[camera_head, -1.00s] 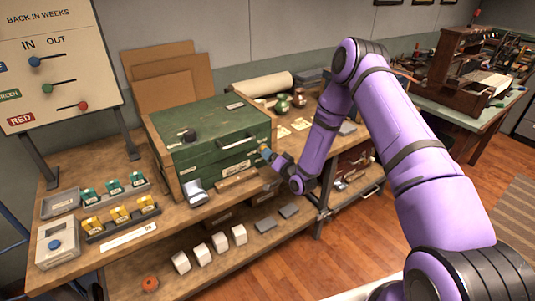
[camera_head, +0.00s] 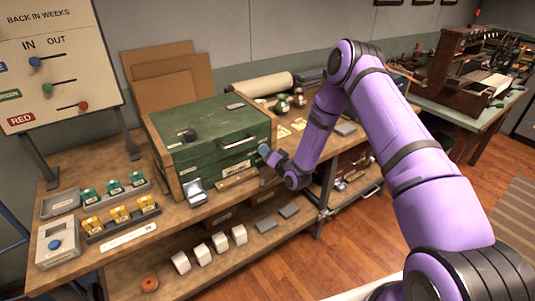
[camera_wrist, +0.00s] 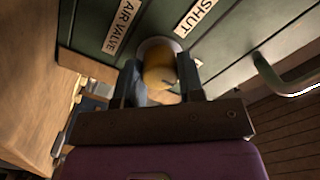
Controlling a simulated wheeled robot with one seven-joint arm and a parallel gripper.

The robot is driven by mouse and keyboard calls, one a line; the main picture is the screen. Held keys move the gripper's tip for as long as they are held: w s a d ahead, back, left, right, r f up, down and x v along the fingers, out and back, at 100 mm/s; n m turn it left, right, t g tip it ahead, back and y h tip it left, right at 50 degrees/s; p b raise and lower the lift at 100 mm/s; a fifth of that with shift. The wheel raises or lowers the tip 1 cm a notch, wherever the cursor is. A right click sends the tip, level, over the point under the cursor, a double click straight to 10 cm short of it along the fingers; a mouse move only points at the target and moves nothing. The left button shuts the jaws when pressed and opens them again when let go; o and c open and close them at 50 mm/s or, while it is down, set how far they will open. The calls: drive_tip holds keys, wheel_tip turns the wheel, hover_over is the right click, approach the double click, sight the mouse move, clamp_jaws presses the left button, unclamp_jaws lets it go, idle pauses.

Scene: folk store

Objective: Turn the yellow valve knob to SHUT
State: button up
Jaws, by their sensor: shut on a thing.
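The yellow valve knob (camera_wrist: 158,68) sits on the green front of the large box (camera_wrist: 225,30), between the two fingers of my gripper (camera_wrist: 160,84) in the wrist view. My gripper is shut on the knob, with a finger on each side. A SHUT label (camera_wrist: 194,18) is above and to the right of the knob, and an AIR VALVE label (camera_wrist: 121,26) is above and to the left. In the head view, my gripper (camera_head: 266,153) is at the right front of the green box (camera_head: 207,134). The knob's pointing direction cannot be told.
A metal handle (camera_wrist: 285,82) sticks out right of the knob in the wrist view.

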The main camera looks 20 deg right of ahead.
drive_tip(key=n, duration=0.8)
drive_tip(key=shift+n, duration=0.3)
drive_tip(key=n, duration=0.8)
drive_tip(key=shift+n+h, duration=0.4)
idle(0.4)
drive_tip(key=o, duration=0.9)
drive_tip(key=shift+s, duration=0.1)
